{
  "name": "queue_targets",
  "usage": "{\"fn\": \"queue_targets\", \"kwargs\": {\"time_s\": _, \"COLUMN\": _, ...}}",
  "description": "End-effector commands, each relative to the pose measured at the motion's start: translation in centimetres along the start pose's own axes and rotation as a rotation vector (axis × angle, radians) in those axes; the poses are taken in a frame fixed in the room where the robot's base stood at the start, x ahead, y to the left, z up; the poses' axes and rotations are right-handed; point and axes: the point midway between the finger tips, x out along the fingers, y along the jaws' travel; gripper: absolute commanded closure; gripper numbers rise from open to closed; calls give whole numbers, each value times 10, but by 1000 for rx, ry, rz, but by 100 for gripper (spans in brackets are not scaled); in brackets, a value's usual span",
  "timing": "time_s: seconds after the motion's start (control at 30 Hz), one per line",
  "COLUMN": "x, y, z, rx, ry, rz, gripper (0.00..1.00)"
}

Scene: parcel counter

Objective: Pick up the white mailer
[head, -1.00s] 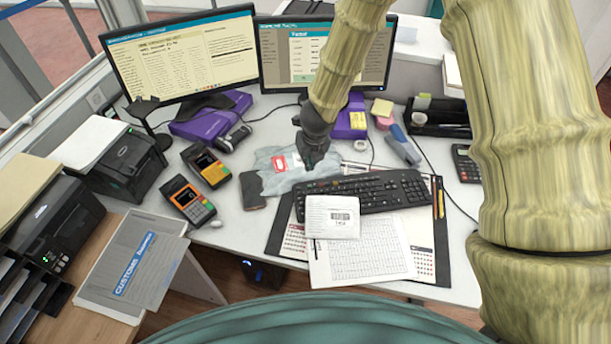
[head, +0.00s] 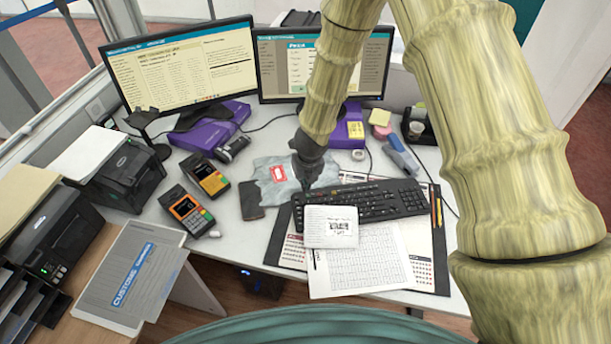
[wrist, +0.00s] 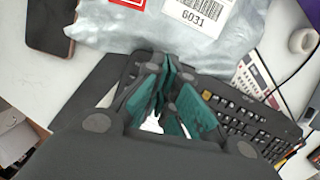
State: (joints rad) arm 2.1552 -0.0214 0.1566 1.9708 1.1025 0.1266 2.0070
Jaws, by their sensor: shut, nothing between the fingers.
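The white mailer (head: 331,227), with a printed label, lies in front of the keyboard, overlapping its front edge and a printed sheet. A grey plastic mailer (head: 283,180) with a red label lies behind the keyboard. It also fills the top of the wrist view (wrist: 150,32), with a barcode label reading 6031. My gripper (head: 306,187) points down near the keyboard's left end, behind the white mailer and apart from it in the picture. Its teal fingers (wrist: 167,88) are shut and empty. A small white patch shows between the finger links in the wrist view; I cannot tell what it is.
The black keyboard (head: 375,203) lies beside and below my gripper. A dark phone (head: 252,199) lies left of the grey mailer. Two card terminals (head: 187,210) stand further left, and two monitors (head: 185,65) stand behind. Purple boxes (head: 347,140) sit under the screens.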

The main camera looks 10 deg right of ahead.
Motion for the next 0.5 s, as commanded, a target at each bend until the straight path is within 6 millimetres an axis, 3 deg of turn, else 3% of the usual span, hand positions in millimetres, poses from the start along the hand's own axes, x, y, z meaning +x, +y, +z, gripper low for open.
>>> {"fn": "queue_targets", "kwargs": {"time_s": 0.23, "x": 26, "y": 0, "z": 0, "rx": 1, "ry": 2, "rz": 0, "gripper": 100}}
{"fn": "queue_targets", "kwargs": {"time_s": 0.5, "x": 41, "y": 0, "z": 0, "rx": 1, "ry": 0, "rz": -1, "gripper": 100}}
